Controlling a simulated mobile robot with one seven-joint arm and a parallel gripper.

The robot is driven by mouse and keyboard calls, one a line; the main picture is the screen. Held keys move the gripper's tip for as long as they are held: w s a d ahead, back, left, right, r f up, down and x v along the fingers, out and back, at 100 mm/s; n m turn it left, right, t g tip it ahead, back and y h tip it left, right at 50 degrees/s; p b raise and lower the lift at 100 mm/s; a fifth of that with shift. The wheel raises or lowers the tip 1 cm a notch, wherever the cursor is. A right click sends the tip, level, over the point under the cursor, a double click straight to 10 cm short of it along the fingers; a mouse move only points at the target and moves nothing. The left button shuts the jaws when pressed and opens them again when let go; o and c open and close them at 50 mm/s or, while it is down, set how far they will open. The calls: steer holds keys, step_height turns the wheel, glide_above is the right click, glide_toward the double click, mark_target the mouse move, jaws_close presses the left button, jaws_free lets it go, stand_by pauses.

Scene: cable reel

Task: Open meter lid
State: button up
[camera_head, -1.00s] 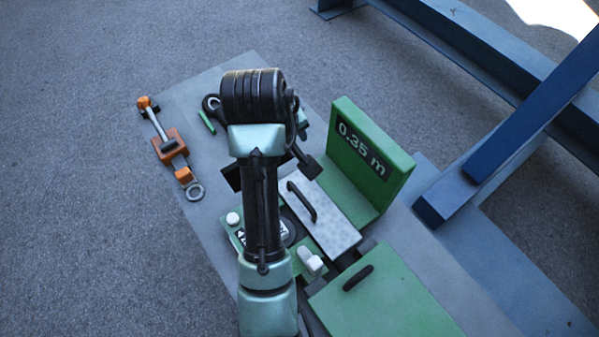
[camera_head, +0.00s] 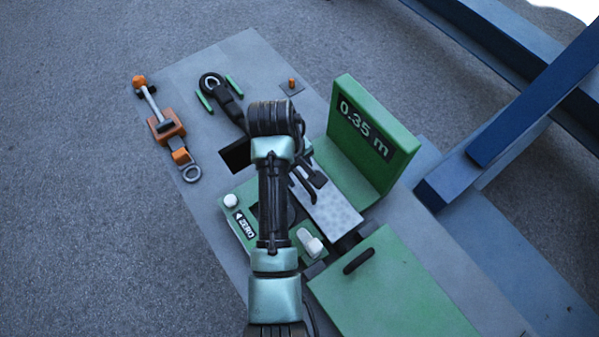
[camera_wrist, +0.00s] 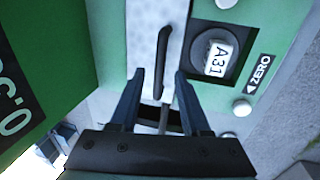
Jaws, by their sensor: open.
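The grey speckled lid (camera_head: 335,212) lies flat beside the green meter block with the 0.35 m display (camera_head: 365,130). Its black bar handle (camera_wrist: 162,62) shows in the wrist view, running lengthwise on the lid (camera_wrist: 146,40). My gripper (camera_wrist: 160,76) is open and empty, with one fingertip on each side of the handle in the picture. I cannot tell whether the fingers touch it. In the head view my arm hides part of the lid.
A green panel with a ZERO label (camera_head: 244,224) and a white knob (camera_head: 311,242) stands left of the lid. A green cover with a black handle (camera_head: 358,261) lies nearer. An orange clamp tool (camera_head: 166,126) lies at left. Blue beams (camera_head: 500,130) stand at right.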

steer(key=shift+w+d+f, duration=0.1)
steer(key=shift+f, duration=0.65)
jaws_close()
stand_by(0.9)
